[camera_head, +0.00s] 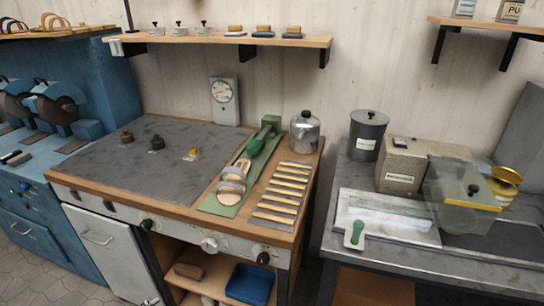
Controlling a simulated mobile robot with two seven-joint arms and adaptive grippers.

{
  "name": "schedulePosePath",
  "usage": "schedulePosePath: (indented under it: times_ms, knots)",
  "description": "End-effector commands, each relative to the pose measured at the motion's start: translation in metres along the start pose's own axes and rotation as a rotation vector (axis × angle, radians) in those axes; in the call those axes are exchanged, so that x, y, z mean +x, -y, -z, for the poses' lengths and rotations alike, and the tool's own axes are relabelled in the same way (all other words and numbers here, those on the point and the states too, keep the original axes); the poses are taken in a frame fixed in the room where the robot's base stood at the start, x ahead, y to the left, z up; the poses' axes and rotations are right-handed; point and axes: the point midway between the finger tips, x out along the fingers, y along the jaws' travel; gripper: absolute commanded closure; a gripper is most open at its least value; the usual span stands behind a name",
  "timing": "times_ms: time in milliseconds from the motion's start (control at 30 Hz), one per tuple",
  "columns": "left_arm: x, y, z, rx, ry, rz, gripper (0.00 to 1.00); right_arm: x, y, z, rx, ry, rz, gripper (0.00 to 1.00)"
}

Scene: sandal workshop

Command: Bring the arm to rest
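Neither of my grippers nor my arms show in the head view. The task names no object besides the arm. On the workbench (125,182), a sandal (231,187) lies on a green mat (216,206), with a green tool (262,140) behind it. Several light strips lie in a row on a board (300,165) to the right of the mat.
A lidded glass jar (305,133) and a dial gauge (224,100) stand at the bench's back. A dark canister (368,136), a beige box (402,166) and a clear-hooded unit (460,202) crowd the right table. A wall shelf (225,40) overhangs the bench. The bench's left has bare surface.

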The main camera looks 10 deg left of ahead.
Motion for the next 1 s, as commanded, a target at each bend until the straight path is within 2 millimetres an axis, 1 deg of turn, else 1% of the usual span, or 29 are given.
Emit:
schedulePosePath:
  times_ms: [33, 167, 267, 300, 400, 500, 600, 700, 1000]
  knots:
    - [0.005, -0.01, 0.002, -0.014, -0.021, -0.017, 0.19, 0.0, 0.0, 0.0, 0.0, 0.0, 0.0, 1.0]
    - [0.019, -0.038, 0.012, -0.072, -0.099, -0.066, 0.19, 0.0, 0.0, 0.0, 0.0, 0.0, 0.0, 1.0]
    - [0.03, -0.066, 0.02, -0.137, -0.174, -0.115, 0.19, 0.0, 0.0, 0.0, 0.0, 0.0, 0.0, 1.0]
    - [0.034, -0.078, 0.023, -0.169, -0.208, -0.136, 0.19, 0.0, 0.0, 0.0, 0.0, 0.0, 0.0, 1.0]
    - [0.041, -0.105, 0.028, -0.253, -0.286, -0.184, 0.19, 0.0, 0.0, 0.0, 0.0, 0.0, 0.0, 1.0]
    - [0.043, -0.124, 0.031, -0.325, -0.346, -0.218, 0.19, 0.0, 0.0, 0.0, 0.0, 0.0, 0.0, 1.0]
    - [0.044, -0.135, 0.032, -0.375, -0.386, -0.238, 0.19, 0.0, 0.0, 0.0, 0.0, 0.0, 0.0, 1.0]
    - [0.044, -0.139, 0.033, -0.402, -0.408, -0.247, 0.19, 0.0, 0.0, 0.0, 0.0, 0.0, 0.0, 1.0]
    - [0.044, -0.14, 0.034, -0.41, -0.415, -0.249, 0.19, 0.0, 0.0, 0.0, 0.0, 0.0, 0.0, 1.0]
